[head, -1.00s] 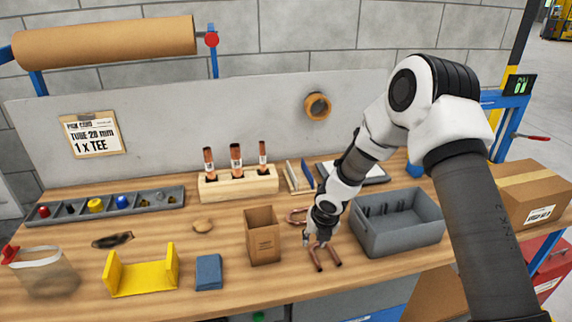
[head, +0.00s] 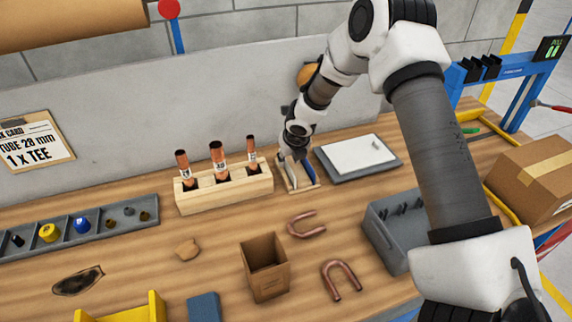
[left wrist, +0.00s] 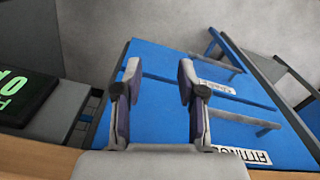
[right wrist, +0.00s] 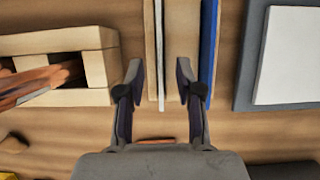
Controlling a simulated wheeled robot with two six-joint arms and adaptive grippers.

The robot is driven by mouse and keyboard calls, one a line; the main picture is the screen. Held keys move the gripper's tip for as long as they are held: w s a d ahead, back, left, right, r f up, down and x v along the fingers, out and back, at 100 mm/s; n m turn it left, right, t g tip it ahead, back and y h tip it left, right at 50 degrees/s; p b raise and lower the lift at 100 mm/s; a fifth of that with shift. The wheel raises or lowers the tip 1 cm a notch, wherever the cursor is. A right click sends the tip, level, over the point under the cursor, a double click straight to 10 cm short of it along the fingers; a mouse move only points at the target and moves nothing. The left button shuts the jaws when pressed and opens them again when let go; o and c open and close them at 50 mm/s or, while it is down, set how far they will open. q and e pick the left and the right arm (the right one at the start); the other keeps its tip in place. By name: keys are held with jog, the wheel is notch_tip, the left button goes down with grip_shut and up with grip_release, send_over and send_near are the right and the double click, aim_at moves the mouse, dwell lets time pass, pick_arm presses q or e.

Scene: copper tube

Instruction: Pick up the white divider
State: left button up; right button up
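The white divider (right wrist: 159,45) is a thin upright strip in a small wooden holder (right wrist: 150,85), beside a blue divider (right wrist: 209,45). My right gripper (right wrist: 159,78) is open and empty, its two fingers apart on either side of the white divider's line; contact does not show. In the head view my right gripper (head: 294,156) is over the wooden holder and partly hides both dividers. My left gripper (left wrist: 158,75) is open and empty in the left wrist view, facing a blue labelled surface; it is outside the head view.
A wooden block with several copper tubes (head: 217,158) stands left of the holder, and a grey tray with a white sheet (head: 358,155) lies to the right. Copper bends (head: 342,281), a cardboard box (head: 265,268) and a grey bin (head: 386,235) are nearer the front.

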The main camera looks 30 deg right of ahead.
aim_at(287, 163)
jog(key=x, duration=0.2)
jog(key=p+x, duration=0.1)
jog(key=x, duration=0.2)
jog(key=shift+w+d+r, duration=0.15)
jog(key=shift+w, duration=0.1)
jog(key=shift+s+r, duration=0.2)
grip_shut()
